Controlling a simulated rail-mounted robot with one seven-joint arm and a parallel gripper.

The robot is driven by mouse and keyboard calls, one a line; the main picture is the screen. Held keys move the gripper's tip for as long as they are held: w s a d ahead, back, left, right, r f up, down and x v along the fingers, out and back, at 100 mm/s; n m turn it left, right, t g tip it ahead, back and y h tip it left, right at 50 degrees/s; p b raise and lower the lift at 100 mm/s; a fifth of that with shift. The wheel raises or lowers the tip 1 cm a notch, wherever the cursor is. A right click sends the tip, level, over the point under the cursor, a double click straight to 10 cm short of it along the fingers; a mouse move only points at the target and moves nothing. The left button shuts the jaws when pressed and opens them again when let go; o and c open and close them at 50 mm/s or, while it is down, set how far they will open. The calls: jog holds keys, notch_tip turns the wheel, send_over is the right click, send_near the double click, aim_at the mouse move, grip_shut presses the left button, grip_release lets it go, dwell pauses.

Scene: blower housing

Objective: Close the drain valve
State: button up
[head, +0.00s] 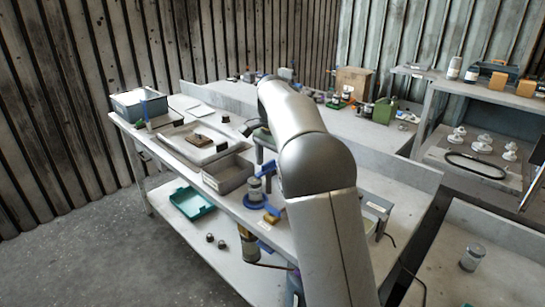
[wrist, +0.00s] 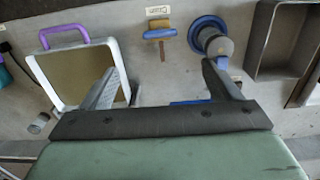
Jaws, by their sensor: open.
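In the head view a blue and tan fitting (head: 271,215) shows near the bench's front edge. My gripper (wrist: 160,78) is open, its two dark fingers spread wide with nothing held. The fitting lies beyond the fingertips, roughly between them and apart from them. A blue piece (wrist: 190,102) is partly hidden behind the gripper's dark bar.
A grey cylinder in a blue ring (wrist: 211,37) stands close right of the fitting. A grey open bin (wrist: 257,72) is farther right. A white-framed tray with a purple handle (wrist: 112,50) lies left. A teal tray (head: 190,202) lies on the lower shelf.

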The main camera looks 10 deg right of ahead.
notch_tip(320, 180, up, 2)
jog(key=shift+r, duration=0.15)
dwell(0.3)
jog(key=s+f+n, duration=0.4)
jog(key=s, duration=0.9)
jog(key=s+f+n, duration=0.3)
jog(key=s, duration=0.9)
jog(key=s+f+n, duration=0.4)
jog(key=s, duration=0.9)
notch_tip(320, 180, down, 50)
jog(key=b, duration=4.6)
jog(key=shift+a+f+g+b, duration=0.2)
jog(key=shift+g+b, duration=0.1)
jog(key=shift+w, duration=0.1)
